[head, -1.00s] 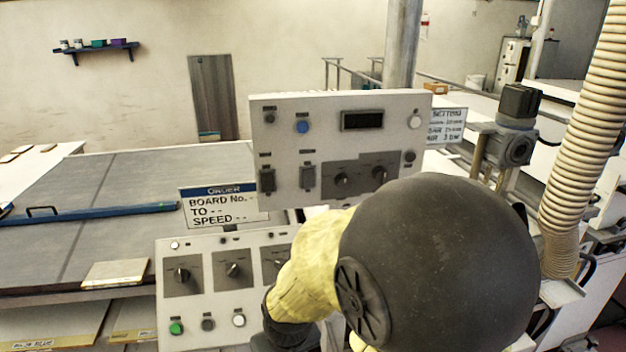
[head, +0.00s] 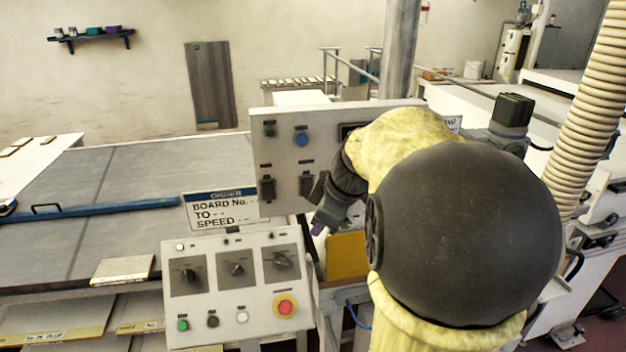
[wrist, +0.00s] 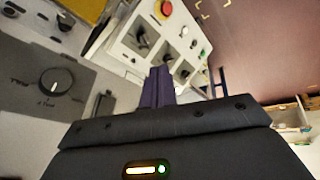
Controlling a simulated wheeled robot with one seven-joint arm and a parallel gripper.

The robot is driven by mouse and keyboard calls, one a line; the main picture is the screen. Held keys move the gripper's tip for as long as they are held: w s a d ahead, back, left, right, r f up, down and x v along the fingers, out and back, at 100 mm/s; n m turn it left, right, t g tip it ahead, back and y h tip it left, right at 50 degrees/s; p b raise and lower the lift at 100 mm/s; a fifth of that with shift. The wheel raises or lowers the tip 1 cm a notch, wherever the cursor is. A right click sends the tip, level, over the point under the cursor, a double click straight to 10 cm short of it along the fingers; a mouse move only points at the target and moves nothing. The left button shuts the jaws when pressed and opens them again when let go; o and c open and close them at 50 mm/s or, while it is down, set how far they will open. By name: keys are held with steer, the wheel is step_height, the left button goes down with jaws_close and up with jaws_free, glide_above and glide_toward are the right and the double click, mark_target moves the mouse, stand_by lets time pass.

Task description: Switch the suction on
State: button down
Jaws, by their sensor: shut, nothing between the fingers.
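The upper control panel (head: 285,160) stands upright in the head view, with a blue button (head: 301,138), two dark switches (head: 267,188) and other controls. My arm hides its right part, and its labels are too small to read. The lower control panel (head: 215,275) has three rotary knobs (head: 237,269), a green button (head: 183,325), a black and a white button, and a red stop button (head: 285,306). My gripper (head: 319,228) points down beside the upper panel's lower edge. In the wrist view its purple fingers (wrist: 158,86) are shut and empty, near a panel knob (wrist: 53,82).
A board sign (head: 220,208) stands between the panels. The grey conveyor bed (head: 120,215) with a blue bar (head: 100,209) lies at the left. A ribbed hose (head: 590,110) hangs at the right. A yellow box face (head: 347,257) is just right of my gripper.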

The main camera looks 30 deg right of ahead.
mark_target(307, 187)
steer(key=d+r+n+t+p, duration=0.2)
steer(key=d+r+n, duration=0.25)
steer(key=r, duration=0.55)
steer(key=w+f+p, duration=0.7)
steer(key=w+f, duration=0.1)
steer(key=w, duration=0.1)
steer(key=shift+w+a+f+y, duration=0.2)
steer(key=shift+w+a+y, duration=0.05)
steer(key=shift+a+y, duration=0.2)
